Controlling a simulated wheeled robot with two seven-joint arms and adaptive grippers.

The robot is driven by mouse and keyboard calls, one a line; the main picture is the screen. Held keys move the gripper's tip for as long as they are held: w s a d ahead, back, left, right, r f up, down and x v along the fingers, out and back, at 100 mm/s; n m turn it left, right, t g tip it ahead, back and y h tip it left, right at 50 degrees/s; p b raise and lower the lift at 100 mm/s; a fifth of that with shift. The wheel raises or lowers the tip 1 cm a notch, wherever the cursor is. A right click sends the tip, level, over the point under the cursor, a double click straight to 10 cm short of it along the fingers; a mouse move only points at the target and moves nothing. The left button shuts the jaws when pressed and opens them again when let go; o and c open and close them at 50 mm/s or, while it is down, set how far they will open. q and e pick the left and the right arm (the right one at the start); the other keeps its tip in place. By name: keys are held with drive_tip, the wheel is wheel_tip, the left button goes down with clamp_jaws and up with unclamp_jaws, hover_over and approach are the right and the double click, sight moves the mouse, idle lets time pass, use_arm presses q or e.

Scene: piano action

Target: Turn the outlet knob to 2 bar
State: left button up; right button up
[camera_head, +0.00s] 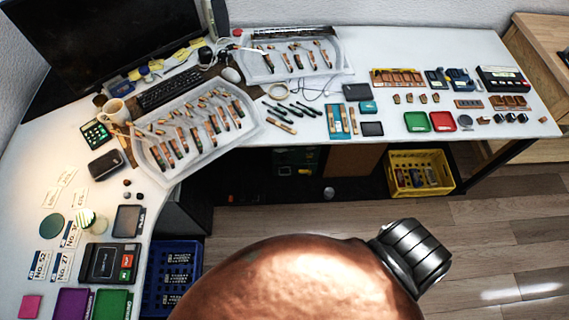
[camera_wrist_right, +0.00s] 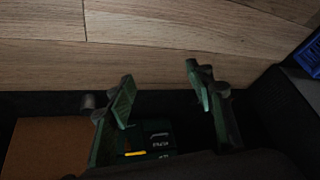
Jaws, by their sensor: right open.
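I cannot make out an outlet knob or a bar scale in either view. My right gripper (camera_wrist_right: 159,72) is open and empty in the right wrist view, its two green-padded fingers spread apart over the wooden floor. Beyond and below the fingers, a dark green box (camera_wrist_right: 148,137) with a yellow strip shows partly, and the left finger and the wrist cover some of it. Its markings are too small to read. Neither gripper shows in the head view, and my left gripper is not seen anywhere.
A white L-shaped desk (camera_head: 350,170) carries trays of piano parts (camera_head: 167,180), small boxes and a monitor (camera_head: 100,45). A yellow crate (camera_head: 447,185) and a blue crate (camera_head: 150,295) stand below it. The wooden floor (camera_head: 500,235) on the right is clear.

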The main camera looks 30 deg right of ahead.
drive_tip(key=w+m+t+b, duration=0.3)
drive_tip(key=w+t+b, duration=0.15)
drive_tip(key=w, duration=1.25)
drive_tip(key=m+t+h+b, duration=0.4)
drive_tip(key=m+h+b, duration=0.7)
drive_tip(key=m+b, duration=0.6)
approach(284, 162)
drive_tip(key=w+n+b, duration=0.1)
drive_tip(key=n+b, duration=0.1)
drive_tip(key=b+x, duration=0.1)
drive_tip(key=x, duration=0.5)
drive_tip(key=shift+w+d+f+b, duration=0.15)
drive_tip(key=shift+d+b, duration=0.2)
drive_tip(key=shift+d, duration=0.1)
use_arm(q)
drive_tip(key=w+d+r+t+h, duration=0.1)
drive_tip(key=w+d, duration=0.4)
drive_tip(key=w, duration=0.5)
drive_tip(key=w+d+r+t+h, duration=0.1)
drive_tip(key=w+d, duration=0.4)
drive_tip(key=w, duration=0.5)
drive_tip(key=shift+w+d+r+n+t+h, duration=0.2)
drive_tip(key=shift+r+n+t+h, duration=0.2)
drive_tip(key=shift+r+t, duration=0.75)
use_arm(e)
drive_tip(key=shift+w+d, duration=0.45)
drive_tip(key=shift+w, duration=0.15)
